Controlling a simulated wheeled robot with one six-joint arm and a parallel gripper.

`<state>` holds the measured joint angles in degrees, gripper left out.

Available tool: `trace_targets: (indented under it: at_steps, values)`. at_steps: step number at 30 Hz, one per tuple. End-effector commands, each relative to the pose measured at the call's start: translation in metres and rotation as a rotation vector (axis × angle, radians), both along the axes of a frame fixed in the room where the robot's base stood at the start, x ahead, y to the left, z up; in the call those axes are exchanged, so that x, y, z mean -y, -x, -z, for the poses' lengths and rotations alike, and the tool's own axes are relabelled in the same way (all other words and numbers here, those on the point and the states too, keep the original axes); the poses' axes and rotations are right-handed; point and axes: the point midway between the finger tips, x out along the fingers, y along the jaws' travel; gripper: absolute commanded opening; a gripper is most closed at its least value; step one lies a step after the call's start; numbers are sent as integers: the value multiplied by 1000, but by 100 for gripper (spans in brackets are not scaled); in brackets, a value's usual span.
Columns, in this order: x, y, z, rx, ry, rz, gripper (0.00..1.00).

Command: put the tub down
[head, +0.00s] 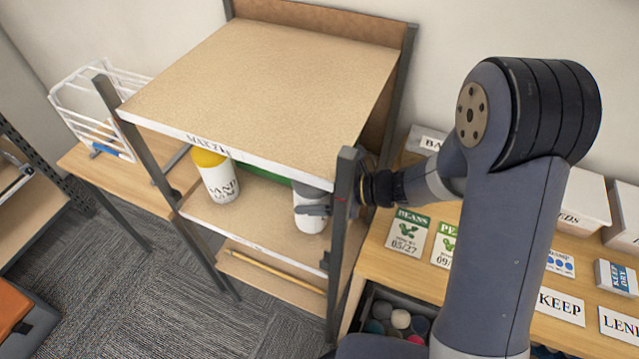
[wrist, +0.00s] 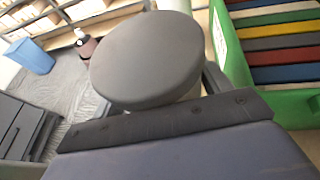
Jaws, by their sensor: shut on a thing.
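The tub (head: 309,222) is white and stands upright at the right end of the middle shelf (head: 255,217), under the top board. My gripper (head: 316,210) reaches in from the right, past the rack's front post, and is shut on the tub. I cannot tell whether the tub's base touches the shelf.
A white container with a yellow lid (head: 216,178) stands left on the same shelf. A green crate (wrist: 232,62) of coloured files is close to the tub's right in the wrist view. The rack's post (head: 342,230) is beside my gripper. Bare shelf lies between the containers.

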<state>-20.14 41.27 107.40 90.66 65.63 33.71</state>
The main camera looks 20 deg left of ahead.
Motion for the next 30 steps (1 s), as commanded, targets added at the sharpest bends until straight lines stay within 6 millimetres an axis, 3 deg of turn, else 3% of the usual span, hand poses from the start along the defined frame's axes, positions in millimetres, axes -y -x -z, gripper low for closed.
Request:
trace_targets:
  at_steps: [2, 5, 9, 26, 27, 30]
  values:
    - [-5, 0, -9, 6, 26, -3, 2]
    - [-5, 0, 12, 6, 36, 0, 2]
    - [-5, 0, 23, 7, 33, 1, 2]
    - [-5, 0, 29, 8, 32, 0, 2]
    - [-5, 0, 30, 5, 38, 0, 75]
    - [-4, 0, 30, 5, 38, 0, 84]
